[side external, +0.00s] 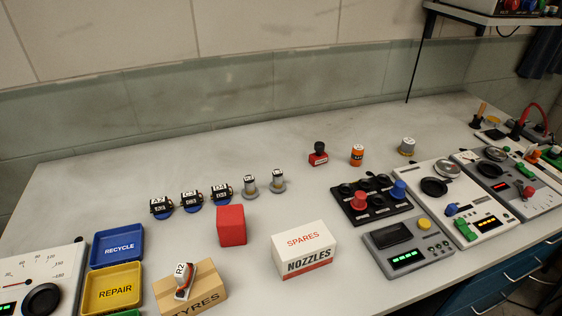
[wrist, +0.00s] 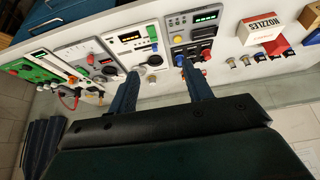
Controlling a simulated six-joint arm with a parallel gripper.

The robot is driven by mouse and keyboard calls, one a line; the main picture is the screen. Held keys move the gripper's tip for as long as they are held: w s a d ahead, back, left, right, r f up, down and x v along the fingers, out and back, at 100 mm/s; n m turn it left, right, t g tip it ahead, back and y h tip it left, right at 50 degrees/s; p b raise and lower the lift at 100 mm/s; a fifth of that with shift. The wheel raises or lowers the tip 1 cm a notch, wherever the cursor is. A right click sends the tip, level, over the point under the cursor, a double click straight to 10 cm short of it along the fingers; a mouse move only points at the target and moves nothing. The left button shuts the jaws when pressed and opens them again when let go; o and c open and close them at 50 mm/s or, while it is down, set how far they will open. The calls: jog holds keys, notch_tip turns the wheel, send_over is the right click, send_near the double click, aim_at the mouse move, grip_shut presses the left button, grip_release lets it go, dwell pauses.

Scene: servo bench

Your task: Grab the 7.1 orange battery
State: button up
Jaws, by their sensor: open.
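A small upright orange cylinder (side external: 357,155) with a dark label band and a pale top stands on the bench in the side external view, behind the black knob board. It looks like the orange battery, but its label is too small to read. In the wrist view I cannot pick it out surely. My gripper (wrist: 161,70) shows only in the wrist view. Its two dark blue fingers are wide apart with nothing held between them. The fingers lie in front of the panels and knob board, at a distance I cannot tell.
A red block with a black knob (side external: 319,155) stands left of the cylinder, a grey cylinder (side external: 407,147) right. The knob board (side external: 370,201), panels (side external: 408,247) and nozzles box (side external: 303,251) are nearer. Several black-labelled cells (side external: 192,199) lie left.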

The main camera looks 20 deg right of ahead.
dwell(0.3)
jog(key=w+a+r+n, duration=0.1)
jog(key=w+r, duration=0.2)
jog(key=w, duration=0.7)
jog(key=n+g+y, duration=0.2)
jog(key=n, duration=0.3)
send_over(360, 148)
jog(key=s+d, duration=0.2)
jog(key=s, duration=0.1)
notch_tip(360, 148, down, 15)
jog(key=shift+x, duration=4.3)
jog(key=shift+x, duration=2.6)
jog(key=shift+s, duration=0.1)
jog(key=shift+c, duration=0.4)
